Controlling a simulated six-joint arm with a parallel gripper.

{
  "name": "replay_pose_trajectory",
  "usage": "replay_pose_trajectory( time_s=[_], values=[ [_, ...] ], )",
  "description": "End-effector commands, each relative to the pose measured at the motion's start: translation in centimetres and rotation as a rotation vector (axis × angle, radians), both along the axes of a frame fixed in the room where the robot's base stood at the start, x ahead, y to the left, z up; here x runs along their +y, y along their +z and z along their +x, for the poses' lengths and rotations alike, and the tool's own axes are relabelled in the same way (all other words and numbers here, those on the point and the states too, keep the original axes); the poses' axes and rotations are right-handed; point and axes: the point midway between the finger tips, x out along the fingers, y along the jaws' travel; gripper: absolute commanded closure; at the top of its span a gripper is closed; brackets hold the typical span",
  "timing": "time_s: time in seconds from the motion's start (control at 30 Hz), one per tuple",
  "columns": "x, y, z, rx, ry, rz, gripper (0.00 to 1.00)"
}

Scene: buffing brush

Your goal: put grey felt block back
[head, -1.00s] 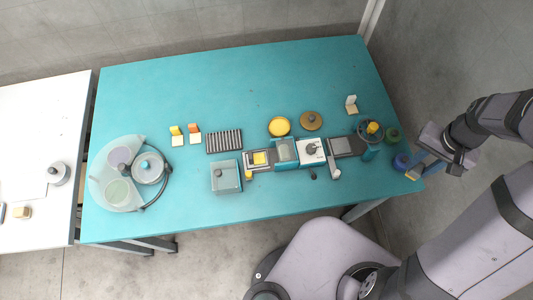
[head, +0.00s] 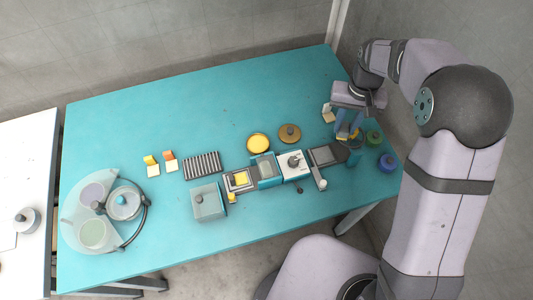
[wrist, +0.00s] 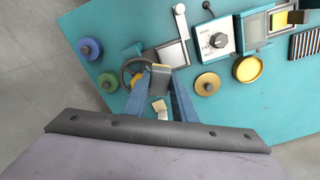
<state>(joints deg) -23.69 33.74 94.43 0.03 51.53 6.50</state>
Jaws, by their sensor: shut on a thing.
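My gripper (head: 348,128) is above the right end of the table, fingers pointing down. It is shut on a small block (wrist: 159,58), which looks grey with a yellow strip, between the fingertips in the wrist view. I take this for the grey felt block. Below and beside it is a dark round holder (wrist: 127,72), partly hidden by my fingers. A yellow piece (head: 357,132) shows near that holder in the head view. I cannot tell whether the held block touches the holder.
A small stand with a pale card (head: 327,113) is close behind my gripper. Green (head: 374,137) and blue (head: 387,162) round pieces are to the right. A machine with a white dial box (head: 291,167) and brown (head: 290,132) and yellow (head: 258,143) discs lie left. The far table is clear.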

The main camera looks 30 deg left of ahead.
Motion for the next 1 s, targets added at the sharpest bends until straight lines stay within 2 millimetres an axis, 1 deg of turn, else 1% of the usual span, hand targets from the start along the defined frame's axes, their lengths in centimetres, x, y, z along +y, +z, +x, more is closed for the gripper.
replay_pose_trajectory(
  time_s=[0.03,0.17,0.2,0.27,0.3,0.37,0.4,0.5,0.6,0.7,0.8,0.9,1.0],
  values=[
    [2.2,-0.7,-0.1,-0.001,0.035,0.000,0.95],
    [7.7,-1.3,-1.0,-0.001,0.117,0.001,0.95],
    [9.6,-1.5,-1.5,0.000,0.144,0.000,0.95],
    [12.4,-1.8,-2.4,0.000,0.186,0.000,0.95],
    [14.2,-2.0,-3.2,0.000,0.213,0.000,0.95],
    [16.8,-2.3,-4.4,0.001,0.253,0.000,0.95],
    [18.5,-2.4,-5.3,0.000,0.279,0.001,0.95],
    [22.2,-2.8,-7.8,0.002,0.338,-0.001,0.95],
    [25.2,-3.0,-10.2,0.001,0.389,-0.001,0.95],
    [27.4,-3.2,-12.3,0.001,0.430,-0.001,0.95],
    [28.9,-3.3,-13.9,0.002,0.457,-0.002,0.95],
    [29.8,-3.3,-15.0,0.003,0.475,-0.002,0.95],
    [30.3,-3.3,-15.5,0.004,0.484,-0.004,0.95]
  ],
)
